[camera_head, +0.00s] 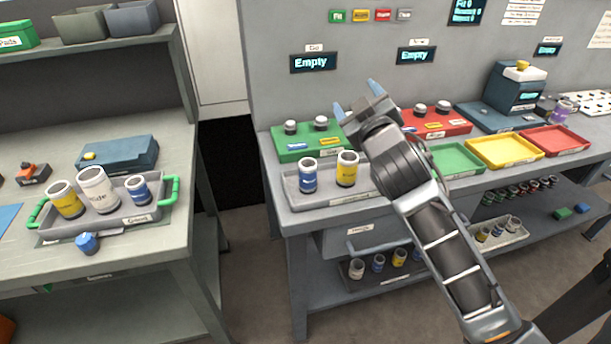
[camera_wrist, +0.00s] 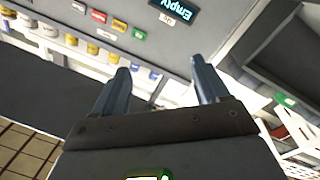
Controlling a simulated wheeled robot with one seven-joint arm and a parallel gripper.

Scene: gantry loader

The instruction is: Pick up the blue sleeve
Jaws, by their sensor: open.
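A blue sleeve (camera_head: 308,176) with a white label band stands upright in the grey tray (camera_head: 290,198) on the middle bench, left of a yellow sleeve (camera_head: 347,170). Another blue sleeve (camera_head: 138,190) stands in the green-handled tray (camera_head: 165,213) on the left bench, beside a white and a yellow sleeve. My gripper (camera_head: 356,99) is raised above and behind the grey tray, near the wall, with its blue-tipped fingers apart. In the wrist view the fingers (camera_wrist: 160,70) are spread and nothing lies between them.
A green fixture (camera_head: 306,142) and a red one lie behind the grey tray. Green, yellow (camera_head: 503,150) and red trays sit to the right. A lower shelf (camera_head: 335,292) holds more small sleeves. A gap separates the two benches.

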